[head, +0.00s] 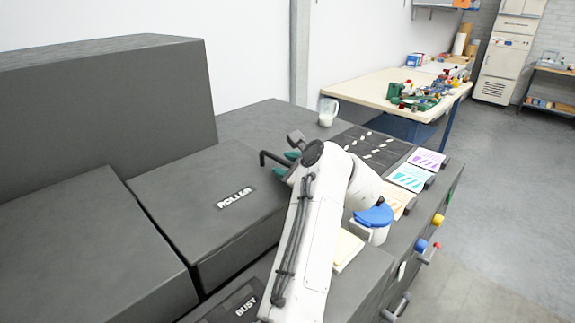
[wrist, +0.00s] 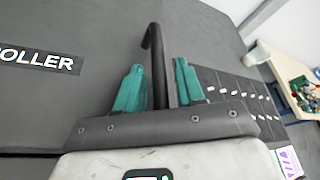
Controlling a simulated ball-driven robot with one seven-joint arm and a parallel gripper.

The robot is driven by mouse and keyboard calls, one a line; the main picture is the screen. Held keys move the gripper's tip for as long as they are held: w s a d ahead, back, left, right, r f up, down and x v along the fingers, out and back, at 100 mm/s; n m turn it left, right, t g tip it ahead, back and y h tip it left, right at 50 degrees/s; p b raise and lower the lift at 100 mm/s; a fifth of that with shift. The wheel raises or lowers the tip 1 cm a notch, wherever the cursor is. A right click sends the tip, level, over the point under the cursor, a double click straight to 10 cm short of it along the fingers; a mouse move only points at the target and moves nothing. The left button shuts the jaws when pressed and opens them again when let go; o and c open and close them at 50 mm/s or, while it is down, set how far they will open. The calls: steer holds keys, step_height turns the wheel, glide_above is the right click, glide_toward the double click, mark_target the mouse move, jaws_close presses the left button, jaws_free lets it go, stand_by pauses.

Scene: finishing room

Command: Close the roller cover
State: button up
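The roller cover (head: 190,190) is a dark grey block with a white "ROLLER" label, left of my arm in the head view. Its top looks flat; I cannot tell whether it is fully shut. It fills the left of the wrist view (wrist: 60,110). A black bent bar handle (head: 268,156) stands at its right edge. My gripper (head: 285,163) has teal fingers, one on each side of the handle (wrist: 157,62) in the wrist view. Small gaps show between fingers and bar, so it looks open around it. My arm hides part of the cover's right side.
A dark raised housing (head: 110,90) stands behind at left. A white mug (head: 328,112), colour-striped cards (head: 408,177) and a blue-lidded jar (head: 373,217) sit to the right. A "BUSY" panel (head: 235,305) is in front. Open floor (head: 500,190) lies at right.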

steer(key=shift+s, duration=0.1)
steer(key=b+v, duration=0.2)
steer(key=v, duration=0.8)
steer(key=shift+s+d+r, duration=0.2)
